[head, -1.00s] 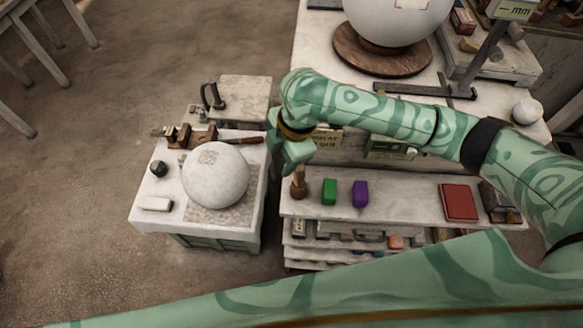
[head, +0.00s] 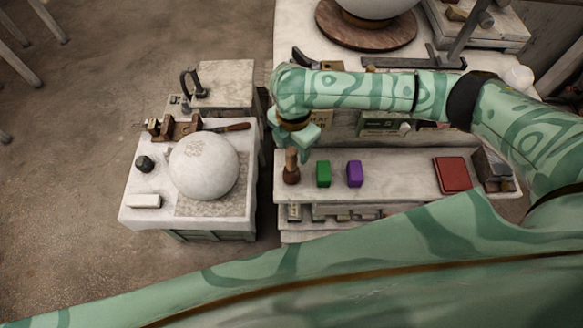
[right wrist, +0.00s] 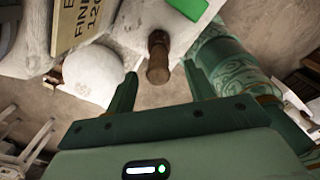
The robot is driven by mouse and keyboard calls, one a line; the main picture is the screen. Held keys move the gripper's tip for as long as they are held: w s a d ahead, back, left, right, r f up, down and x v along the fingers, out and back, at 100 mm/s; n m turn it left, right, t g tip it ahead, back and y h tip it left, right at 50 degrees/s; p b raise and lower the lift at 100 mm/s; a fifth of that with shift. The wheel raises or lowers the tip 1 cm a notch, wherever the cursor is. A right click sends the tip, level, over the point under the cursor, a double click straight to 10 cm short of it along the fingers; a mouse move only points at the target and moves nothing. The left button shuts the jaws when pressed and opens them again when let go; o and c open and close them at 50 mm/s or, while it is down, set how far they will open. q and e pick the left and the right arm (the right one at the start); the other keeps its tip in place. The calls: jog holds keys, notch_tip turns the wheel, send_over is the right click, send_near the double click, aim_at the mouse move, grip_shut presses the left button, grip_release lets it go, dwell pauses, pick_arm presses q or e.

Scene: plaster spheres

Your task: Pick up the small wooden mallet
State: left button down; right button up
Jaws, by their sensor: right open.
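The small wooden mallet (head: 291,168) stands upright at the left end of the pale shelf, its lighter handle up and darker head down. In the right wrist view the mallet (right wrist: 158,52) lies ahead, with its near end about between the fingertips. My right gripper (head: 303,146) is just above and beside the mallet in the head view. The right gripper (right wrist: 160,72) is open, a finger on each side, with nothing clamped. The left gripper is not in view.
A green block (head: 323,174), a purple block (head: 354,174) and a red book-like block (head: 452,174) sit right of the mallet. A white plaster sphere (head: 204,166) rests on a low stand (head: 145,215) at left. A sign (right wrist: 80,22) is close by the gripper.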

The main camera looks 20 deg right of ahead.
aim_at(292, 166)
jog(key=f, duration=0.4)
jog(key=shift+a+f+b, duration=0.2)
jog(key=shift+f+b, duration=0.1)
jog(key=shift+b, duration=0.1)
jog(key=c, duration=1.1)
jog(key=shift+o, duration=0.2)
jog(key=shift+r, duration=0.1)
